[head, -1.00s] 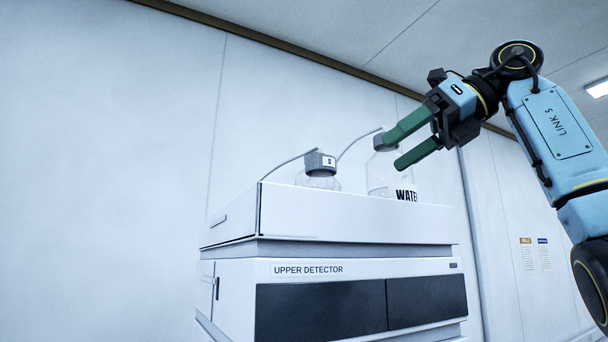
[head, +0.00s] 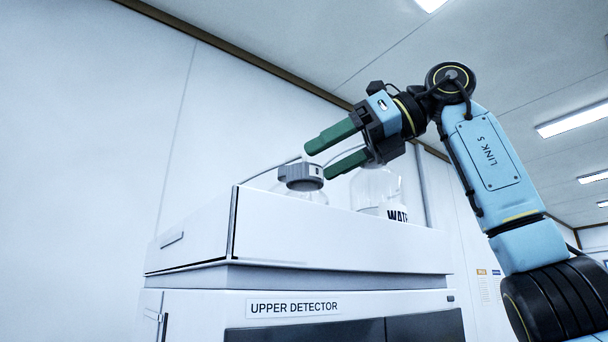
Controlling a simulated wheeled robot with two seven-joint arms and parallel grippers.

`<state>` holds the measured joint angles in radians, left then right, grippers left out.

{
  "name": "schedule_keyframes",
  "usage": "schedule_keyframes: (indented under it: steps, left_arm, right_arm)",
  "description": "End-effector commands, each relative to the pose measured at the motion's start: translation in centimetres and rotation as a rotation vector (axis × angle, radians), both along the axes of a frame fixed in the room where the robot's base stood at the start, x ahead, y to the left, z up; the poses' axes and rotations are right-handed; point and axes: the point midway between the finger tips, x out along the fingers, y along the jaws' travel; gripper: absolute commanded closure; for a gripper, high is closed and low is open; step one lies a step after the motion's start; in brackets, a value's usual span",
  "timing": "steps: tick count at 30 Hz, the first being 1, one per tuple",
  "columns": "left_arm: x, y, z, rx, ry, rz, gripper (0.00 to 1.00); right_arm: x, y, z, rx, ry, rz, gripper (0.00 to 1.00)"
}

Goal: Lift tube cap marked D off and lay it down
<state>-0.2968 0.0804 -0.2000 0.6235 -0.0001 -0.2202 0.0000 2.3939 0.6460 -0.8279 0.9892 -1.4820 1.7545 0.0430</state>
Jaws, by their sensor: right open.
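A grey cap (head: 300,174) sits on a clear bottle (head: 312,195) whose lower part is hidden behind the tray wall. A small pale label shows on the cap's right side, but I cannot read its mark. A thin grey tube (head: 268,170) runs from the cap down to the left. My right gripper (head: 319,162) is open and empty, with its green fingers pointing left and slightly down. In the picture its fingertips lie just above and right of the cap, with no clear contact. My left gripper is out of view.
The bottles stand in a white tray (head: 340,235) atop a unit labelled UPPER DETECTOR (head: 210,307). A second clear bottle (head: 376,190), with lettering partly reading WATER, stands to the right; its top is hidden behind my gripper. A plain wall rises behind.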

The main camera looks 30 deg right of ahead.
Motion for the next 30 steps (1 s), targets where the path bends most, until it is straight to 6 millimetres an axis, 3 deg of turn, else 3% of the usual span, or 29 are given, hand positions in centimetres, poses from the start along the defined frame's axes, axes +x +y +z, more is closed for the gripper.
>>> schedule_keyframes:
  steps: [4,11,18,30]
  left_arm:
    - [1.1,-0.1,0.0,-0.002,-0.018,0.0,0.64]
    - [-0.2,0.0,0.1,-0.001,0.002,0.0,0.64]
    - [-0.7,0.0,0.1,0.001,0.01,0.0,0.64]
    - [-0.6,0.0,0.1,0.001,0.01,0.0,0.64]
  right_arm:
    - [1.0,1.0,-0.7,-0.003,0.003,0.001,0.25]
    - [3.3,3.0,-1.9,-0.002,0.003,0.0,0.25]
    - [3.4,3.1,-2.0,0.0,0.0,0.0,0.25]
    - [3.4,3.1,-2.0,-0.001,0.001,0.0,0.74]
